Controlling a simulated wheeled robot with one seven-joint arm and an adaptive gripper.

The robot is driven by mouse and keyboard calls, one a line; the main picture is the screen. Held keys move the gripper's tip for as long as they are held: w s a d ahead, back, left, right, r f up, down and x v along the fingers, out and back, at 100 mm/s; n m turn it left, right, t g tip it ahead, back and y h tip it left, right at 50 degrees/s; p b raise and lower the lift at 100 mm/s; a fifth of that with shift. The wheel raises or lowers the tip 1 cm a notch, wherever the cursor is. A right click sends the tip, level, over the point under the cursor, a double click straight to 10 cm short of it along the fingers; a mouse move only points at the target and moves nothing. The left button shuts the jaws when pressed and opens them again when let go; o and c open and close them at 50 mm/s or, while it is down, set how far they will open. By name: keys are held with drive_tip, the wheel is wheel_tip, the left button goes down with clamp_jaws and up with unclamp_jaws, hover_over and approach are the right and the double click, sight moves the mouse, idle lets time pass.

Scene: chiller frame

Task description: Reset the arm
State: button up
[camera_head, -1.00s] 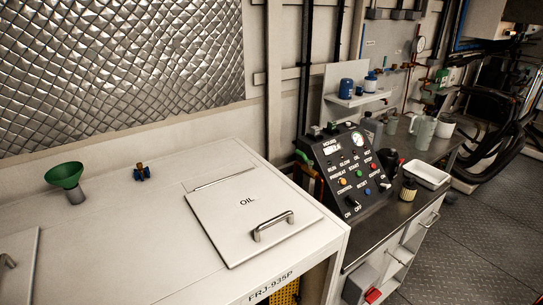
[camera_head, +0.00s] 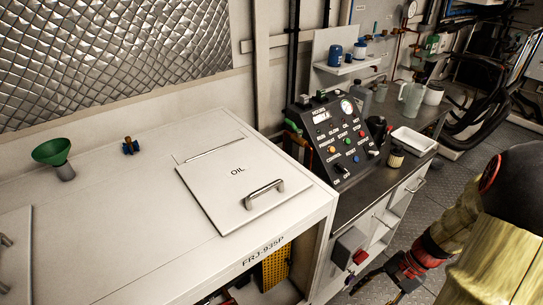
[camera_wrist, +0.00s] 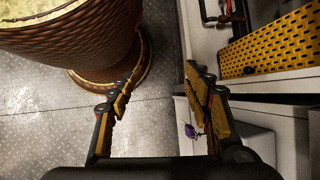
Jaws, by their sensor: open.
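My arm shows at the lower right of the head view, with my gripper (camera_head: 372,283) low in front of the bench, by the cabinet's front right side. In the wrist view my gripper (camera_wrist: 165,95) is open, its two fingers well apart, with nothing between them but the metal floor. The gripper holds nothing and touches nothing that I can see.
The white cabinet (camera_head: 120,215) has a closed OIL lid (camera_head: 225,185), a green funnel (camera_head: 52,152) and a small valve (camera_head: 130,146). A control panel (camera_head: 335,140) and white tray (camera_head: 413,141) stand on the bench. The wrist view shows a large ribbed round object (camera_wrist: 75,40) and yellow perforated panel (camera_wrist: 268,45).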

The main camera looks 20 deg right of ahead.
drive_tip(key=a+r+n+t+h, duration=0.2)
drive_tip(key=a+r+n, duration=0.2)
drive_tip(key=r, duration=0.5)
drive_tip(key=w+a+r+n+t+h+p, duration=0.1)
drive_tip(key=a+r+n, duration=0.4)
drive_tip(key=r, duration=0.5)
drive_tip(key=w+a+r+n+t+h+p, duration=0.1)
drive_tip(key=a+r+n+t+h, duration=0.1)
drive_tip(key=a+r, duration=0.6)
drive_tip(key=r+n+h, duration=0.1)
drive_tip(key=n, duration=0.1)
drive_tip(key=shift+a+r+n+t, duration=0.2)
drive_tip(key=shift+r+n+t, duration=0.15)
drive_tip(key=shift+n+t, duration=0.05)
drive_tip(key=shift+a, duration=0.1)
